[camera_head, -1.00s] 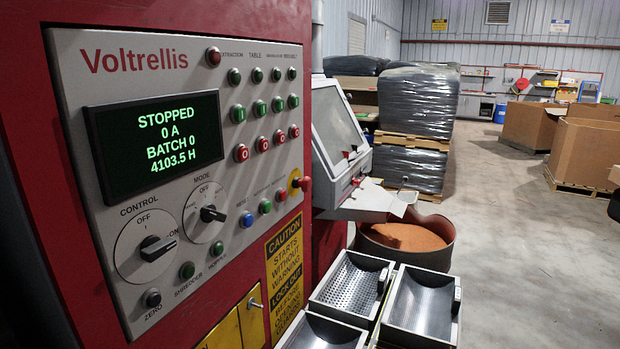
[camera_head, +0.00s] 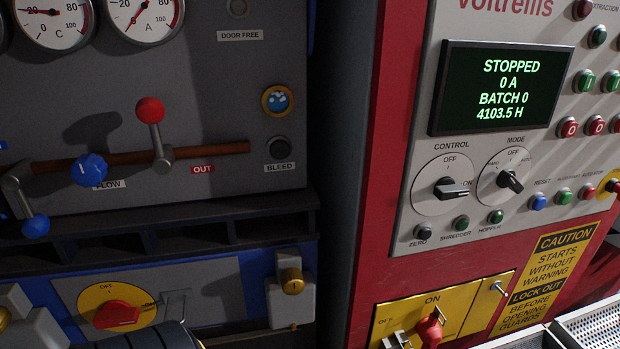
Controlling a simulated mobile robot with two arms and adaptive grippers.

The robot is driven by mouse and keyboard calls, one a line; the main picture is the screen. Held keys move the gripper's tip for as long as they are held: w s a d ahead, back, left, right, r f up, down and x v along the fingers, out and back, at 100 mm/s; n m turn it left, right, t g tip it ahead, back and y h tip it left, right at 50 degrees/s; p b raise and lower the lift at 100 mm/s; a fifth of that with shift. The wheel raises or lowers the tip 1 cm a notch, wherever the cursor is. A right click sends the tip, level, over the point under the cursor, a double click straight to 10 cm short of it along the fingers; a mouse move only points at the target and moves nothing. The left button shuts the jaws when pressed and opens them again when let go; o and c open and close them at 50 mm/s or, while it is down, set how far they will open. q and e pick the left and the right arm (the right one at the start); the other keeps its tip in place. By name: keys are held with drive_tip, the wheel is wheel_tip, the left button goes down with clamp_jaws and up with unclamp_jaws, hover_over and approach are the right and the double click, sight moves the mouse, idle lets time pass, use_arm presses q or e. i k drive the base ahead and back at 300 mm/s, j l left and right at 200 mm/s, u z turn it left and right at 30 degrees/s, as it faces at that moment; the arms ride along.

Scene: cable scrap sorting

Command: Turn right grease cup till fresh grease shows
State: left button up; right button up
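A brass knurled cap on a pale block, which looks like the right grease cup (camera_head: 290,281), shows at the lower middle of the head view, on the blue machine's front. No grease can be made out on it at this size. A second brass piece (camera_head: 3,318) is cut off at the left edge beside pale blocks; I cannot tell whether it is another cup.
A yellow plate with a red rotary switch (camera_head: 117,315) sits left of the cup. A dark rounded part (camera_head: 160,336) shows at the bottom edge. Above are a red-knobbed lever (camera_head: 150,112) and gauges. The red control cabinet (camera_head: 376,170) stands right, its display (camera_head: 503,88) reading STOPPED.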

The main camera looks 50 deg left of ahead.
sight(293, 282)
drive_tip(key=l+u, duration=0.3)
drive_tip(key=u, duration=0.15)
drive_tip(key=k+l+u, duration=0.1)
drive_tip(key=l+u, duration=0.2)
drive_tip(key=u, duration=0.15)
drive_tip(key=i+j+u, duration=0.15)
drive_tip(key=j+u, duration=0.2)
drive_tip(key=i+j+u, duration=0.15)
drive_tip(key=u, duration=0.25)
drive_tip(key=j, duration=0.1)
